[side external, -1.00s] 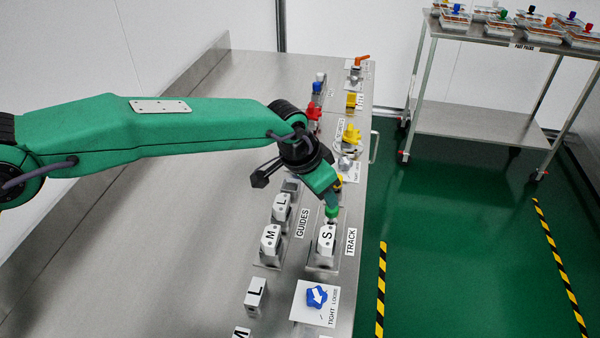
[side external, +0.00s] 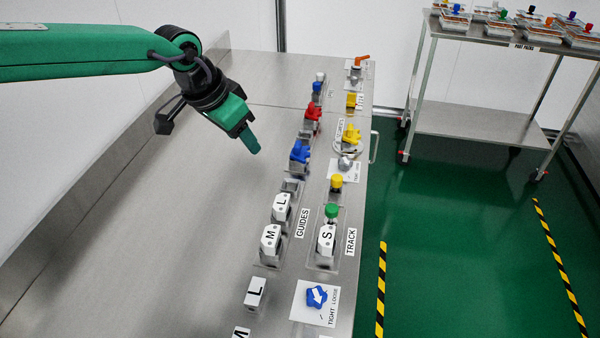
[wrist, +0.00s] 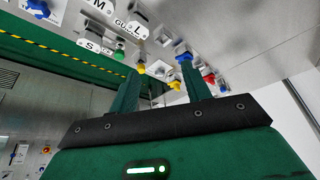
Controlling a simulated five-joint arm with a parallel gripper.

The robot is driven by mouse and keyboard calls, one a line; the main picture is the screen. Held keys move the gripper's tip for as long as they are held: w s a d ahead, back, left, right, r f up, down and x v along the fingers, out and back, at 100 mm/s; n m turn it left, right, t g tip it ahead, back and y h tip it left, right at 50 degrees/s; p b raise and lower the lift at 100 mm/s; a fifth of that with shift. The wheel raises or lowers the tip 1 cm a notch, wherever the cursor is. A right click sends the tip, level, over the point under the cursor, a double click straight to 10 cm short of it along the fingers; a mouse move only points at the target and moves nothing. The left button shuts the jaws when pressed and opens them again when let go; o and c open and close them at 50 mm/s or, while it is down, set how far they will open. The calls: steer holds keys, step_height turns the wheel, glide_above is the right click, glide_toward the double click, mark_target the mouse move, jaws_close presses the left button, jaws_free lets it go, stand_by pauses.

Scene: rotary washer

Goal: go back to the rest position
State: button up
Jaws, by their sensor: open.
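My gripper (side external: 250,140) is raised over the bare steel table (side external: 190,220), left of the row of fixtures. Its jaws point down and to the right and hold nothing. In the wrist view my gripper (wrist: 160,85) shows two green fingers standing well apart with an empty gap. The S guide block (side external: 326,239) stands in the TRACK fixture with a green knob (side external: 331,211) behind it. The jaws are clear of all these parts.
Guide blocks M (side external: 270,240) and L (side external: 281,207) stand at GUIDES. A blue star knob (side external: 316,297) sits at the front. Blue (side external: 299,152), red (side external: 312,115) and yellow (side external: 350,134) knobs stand farther back. A cart (side external: 480,117) holds part packs. The table's left side is clear.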

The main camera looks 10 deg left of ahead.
steer(key=s+a+r+n, duration=0.1)
steer(key=s+a+r, duration=0.25)
steer(key=a, duration=0.25)
steer(key=s+a+r+n+y, duration=0.1)
steer(key=s+a+r, duration=0.1)
steer(key=s+a, duration=0.35)
steer(key=s+a+r+n, duration=0.1)
steer(key=s+a+r, duration=0.15)
steer(key=a, duration=0.55)
steer(key=s+a+f+n, duration=0.1)
steer(key=s+a+f, duration=0.1)
steer(key=s+a, duration=0.3)
steer(key=s+a+f+n+t+y, duration=0.1)
steer(key=s+a, duration=0.4)
steer(key=s, duration=0.6)
steer(key=shift+s+a+f+n, duration=0.4)
steer(key=shift+f+n, duration=0.4)
steer(key=shift+f, duration=0.15)
